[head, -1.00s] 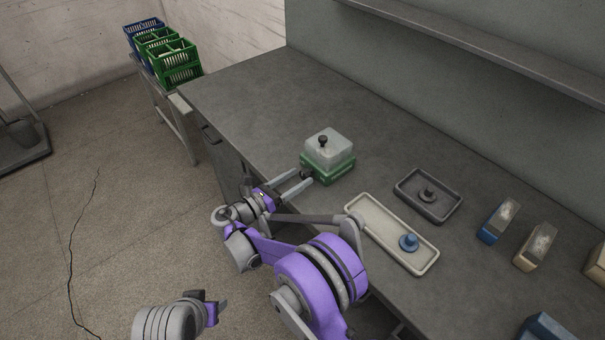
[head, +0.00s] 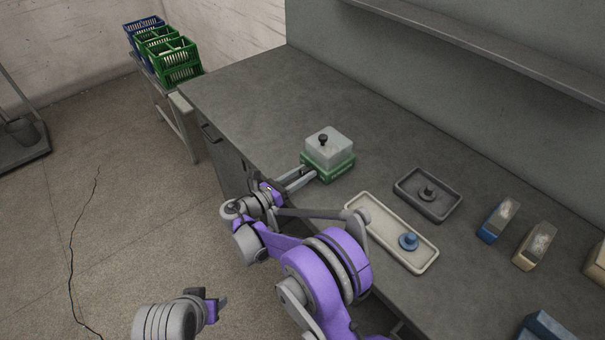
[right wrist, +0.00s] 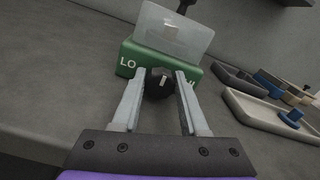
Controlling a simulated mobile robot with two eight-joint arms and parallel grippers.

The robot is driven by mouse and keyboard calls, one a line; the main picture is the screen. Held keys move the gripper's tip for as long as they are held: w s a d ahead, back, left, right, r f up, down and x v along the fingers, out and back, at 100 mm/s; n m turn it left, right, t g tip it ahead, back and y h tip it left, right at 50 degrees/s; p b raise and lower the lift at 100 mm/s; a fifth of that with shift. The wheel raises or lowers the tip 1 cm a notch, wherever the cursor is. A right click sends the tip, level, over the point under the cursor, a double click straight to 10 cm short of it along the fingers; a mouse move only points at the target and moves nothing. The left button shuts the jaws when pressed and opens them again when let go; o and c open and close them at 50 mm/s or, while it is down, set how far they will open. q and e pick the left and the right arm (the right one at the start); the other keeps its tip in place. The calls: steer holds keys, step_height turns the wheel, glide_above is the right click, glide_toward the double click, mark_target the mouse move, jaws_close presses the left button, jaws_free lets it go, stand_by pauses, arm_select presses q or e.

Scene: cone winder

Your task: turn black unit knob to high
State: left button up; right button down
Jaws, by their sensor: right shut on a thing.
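A small unit with a green base (head: 334,170) and a translucent lid (head: 329,144) stands near the front edge of the bench. A black knob (right wrist: 158,84) with a pale pointer mark is on its front face. "LO" is printed to its left in the right wrist view; lettering on its right is partly hidden by a finger. The pointer is roughly upright there, between the two labels. My right gripper (head: 307,174) is shut on the knob, one finger on each side. My left gripper (head: 219,303) hangs over the floor, away from the bench; its jaw opening is unclear.
A cream tray (head: 365,228) with a blue peg piece (head: 408,241) and a dark tray (head: 410,202) lie to the right. Brushes (head: 497,221) lie further right. The bench behind and left of the unit is clear. Crates (head: 176,64) stand at the far left.

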steer(key=m+b, duration=0.2)
steer(key=m, duration=0.1)
steer(key=shift+s+d+m+b, duration=0.1)
steer(key=shift+m+b, duration=0.65)
steer(key=shift+m, duration=1.25)
steer(key=shift+c, duration=2.2)
jaws_free()
steer(key=v, duration=1)
steer(key=shift+s+a+b, duration=0.2)
steer(key=shift+a+b, duration=0.15)
